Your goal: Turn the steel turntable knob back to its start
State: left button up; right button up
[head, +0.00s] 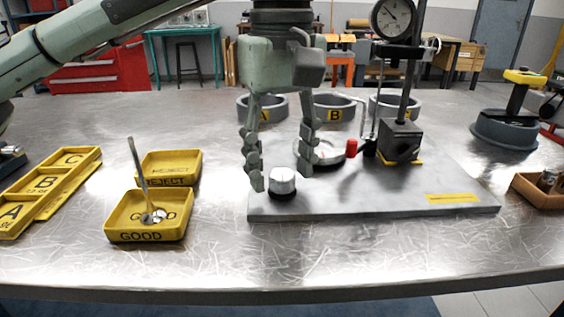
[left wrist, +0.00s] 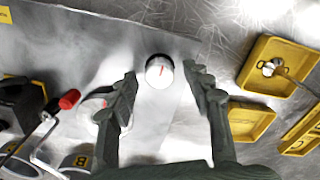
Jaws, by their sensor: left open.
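The steel turntable knob (head: 282,180) is a short silver cylinder at the front left of a grey base plate (head: 370,198). In the left wrist view the knob (left wrist: 159,70) shows a red mark on its top. My left gripper (head: 285,180) is open, pointing down, with its fingers reaching toward the knob. In the left wrist view its fingertips (left wrist: 160,80) lie to either side of the knob, apart from it. The round turntable (head: 322,152) sits behind the knob, partly hidden by a finger. My right gripper is not in view.
A dial gauge (head: 393,18) stands on a post above a black block (head: 400,140) on the plate. A red-tipped lever (head: 351,148) is beside it. Yellow GOOD (head: 146,237) and REJECT (head: 170,167) trays lie left. Grey rings (head: 262,106) stand behind.

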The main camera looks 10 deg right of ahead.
aim_at(282, 173)
pick_arm(q)
notch_tip(282, 173, up, 12)
jog(key=shift+f, duration=0.15)
dwell(0.4)
